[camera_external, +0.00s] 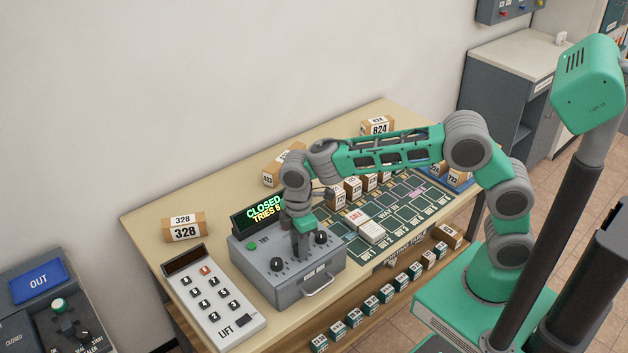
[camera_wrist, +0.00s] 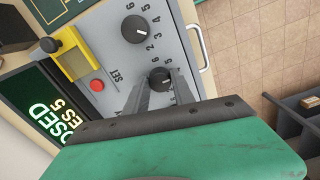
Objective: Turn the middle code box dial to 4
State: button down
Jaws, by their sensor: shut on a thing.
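The grey code box (camera_external: 290,288) stands on the table under a display (camera_external: 262,210) reading "CLOSED TRIES 5". Its left dial (camera_external: 277,264) and right dial (camera_external: 321,237) are black knobs. The middle dial is hidden behind my gripper (camera_external: 303,252) in the external view. In the wrist view the middle dial (camera_wrist: 160,77) sits between the fingertips of my gripper (camera_wrist: 159,82), which is shut on it. A small white mark shows on this dial, but the number it points to is unclear. The right dial (camera_wrist: 137,29) also shows there, free of the fingers.
A yellow part (camera_wrist: 75,60) and a red button (camera_wrist: 97,85) lie beside the dials. A handle (camera_external: 318,287) juts from the box front. The LIFT keypad (camera_external: 214,300) stands left. A green sorting board (camera_external: 405,215) with several small boxes lies right.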

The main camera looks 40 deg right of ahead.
jog(key=shift+r, duration=0.1)
dwell(0.3)
jog(key=c, duration=1.1)
grip_release()
jog(key=shift+o, duration=0.2)
notch_tip(320, 180, up, 8)
jog(key=shift+f+b, duration=0.15)
jog(key=shift+b, duration=0.4)
